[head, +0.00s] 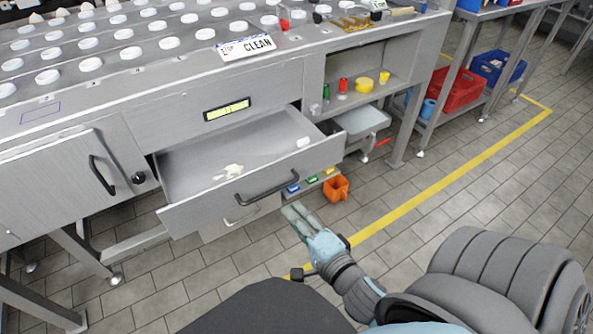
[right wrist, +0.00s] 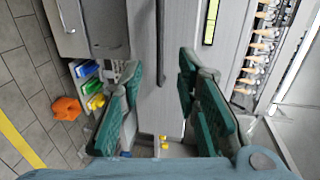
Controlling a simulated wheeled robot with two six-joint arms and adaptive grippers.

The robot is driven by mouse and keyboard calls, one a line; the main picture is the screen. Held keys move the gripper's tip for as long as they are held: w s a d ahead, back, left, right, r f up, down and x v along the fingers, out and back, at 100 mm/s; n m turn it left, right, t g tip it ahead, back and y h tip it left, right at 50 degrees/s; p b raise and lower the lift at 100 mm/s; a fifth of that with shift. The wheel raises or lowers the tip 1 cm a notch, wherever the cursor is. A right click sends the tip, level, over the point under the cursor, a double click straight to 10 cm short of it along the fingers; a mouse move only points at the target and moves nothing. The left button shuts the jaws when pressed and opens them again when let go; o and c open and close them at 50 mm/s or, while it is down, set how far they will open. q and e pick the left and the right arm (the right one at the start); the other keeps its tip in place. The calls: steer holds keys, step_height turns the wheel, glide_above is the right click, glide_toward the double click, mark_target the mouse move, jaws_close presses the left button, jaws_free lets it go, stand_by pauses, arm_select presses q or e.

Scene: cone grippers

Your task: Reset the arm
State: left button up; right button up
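My right gripper (head: 297,213) is in front of the workbench in the head view, just right of the open drawer's front (head: 250,190). My left gripper does not show in either view.
The drawer is pulled out and holds a small pale patch (head: 229,172) and a white piece (head: 303,142). An orange container (head: 336,188) is below, right of the drawer. Red (head: 460,90) and blue (head: 497,67) bins sit on a rack.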

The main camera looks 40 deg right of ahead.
stand_by(0.4)
steer(key=s+d+f+n+g, duration=0.1)
steer(key=s+f+n+g, duration=0.3)
steer(key=f, duration=0.6)
steer(key=s+f+n+g, duration=0.1)
steer(key=s+f+n, duration=0.4)
steer(key=f, duration=0.4)
steer(key=s+d+f+n+g, duration=0.1)
steer(key=s+f+n+g, duration=0.2)
steer(key=f+n, duration=0.55)
steer(key=s+d+f+n+g, duration=0.1)
steer(key=s+f+g, duration=0.3)
steer(key=s+f, duration=0.5)
steer(key=s+f+n+g, duration=0.1)
steer(key=s+f+g, duration=0.2)
steer(key=s+f, duration=0.5)
step_height(320, 180, up, 17)
steer(key=a+p, duration=0.1)
steer(key=p, duration=1.4)
steer(key=shift+s+a+r+y+p, duration=0.15)
steer(key=shift+s+a+y+p, duration=0.05)
steer(key=shift+s+y+p, duration=0.15)
